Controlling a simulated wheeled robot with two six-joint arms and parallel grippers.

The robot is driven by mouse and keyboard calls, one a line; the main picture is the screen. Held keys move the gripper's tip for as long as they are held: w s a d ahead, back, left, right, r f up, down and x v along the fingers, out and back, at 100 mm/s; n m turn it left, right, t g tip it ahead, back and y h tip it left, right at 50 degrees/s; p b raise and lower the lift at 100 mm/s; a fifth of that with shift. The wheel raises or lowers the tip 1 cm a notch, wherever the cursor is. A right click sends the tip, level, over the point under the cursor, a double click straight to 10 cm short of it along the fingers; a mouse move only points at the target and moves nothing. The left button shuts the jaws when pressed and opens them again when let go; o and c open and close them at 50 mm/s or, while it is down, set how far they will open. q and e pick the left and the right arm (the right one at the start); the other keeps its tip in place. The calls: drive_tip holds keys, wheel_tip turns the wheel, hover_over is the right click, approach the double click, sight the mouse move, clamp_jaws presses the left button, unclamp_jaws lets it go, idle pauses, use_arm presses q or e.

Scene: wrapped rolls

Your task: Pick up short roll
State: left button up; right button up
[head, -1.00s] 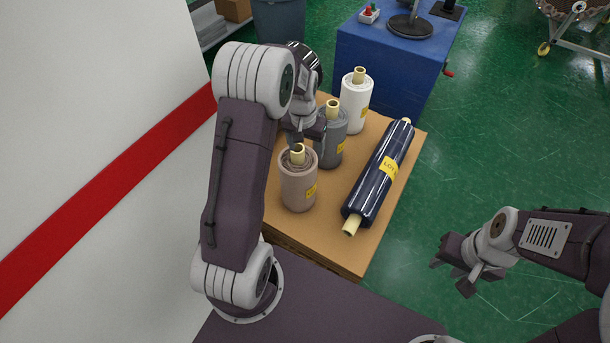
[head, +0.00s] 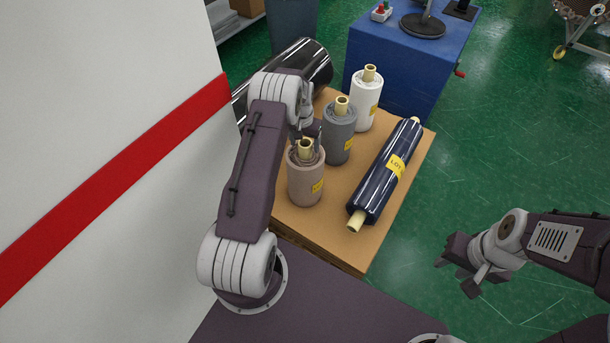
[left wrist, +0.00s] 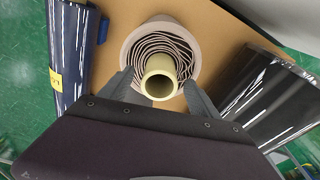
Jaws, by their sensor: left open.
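A short brown-pink wrapped roll (head: 306,183) stands upright on the front left of the board-topped pallet (head: 328,228), with a pale yellow core and a yellow label. My left gripper (head: 309,136) is open at the top of this roll. In the left wrist view the brown roll (left wrist: 137,43) is seen end-on, and the open fingers of my left gripper (left wrist: 158,80) lie on either side of its core (left wrist: 160,77). Whether they touch the core cannot be told. Short grey (head: 340,140) and white (head: 366,105) rolls stand behind. My right gripper (head: 462,270) is empty and appears open, right of the pallet.
A long dark blue roll (head: 385,175) lies along the right of the pallet. A large black roll (head: 312,68) lies at the back left, partly behind my left arm. A white wall with a red stripe (head: 130,168) is close on the left. A blue cabinet (head: 400,65) stands behind.

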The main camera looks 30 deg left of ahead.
use_arm(q)
drive_tip(key=shift+w+f, duration=0.2)
drive_tip(key=shift+f, duration=0.65)
clamp_jaws()
drive_tip(key=shift+r, duration=0.1)
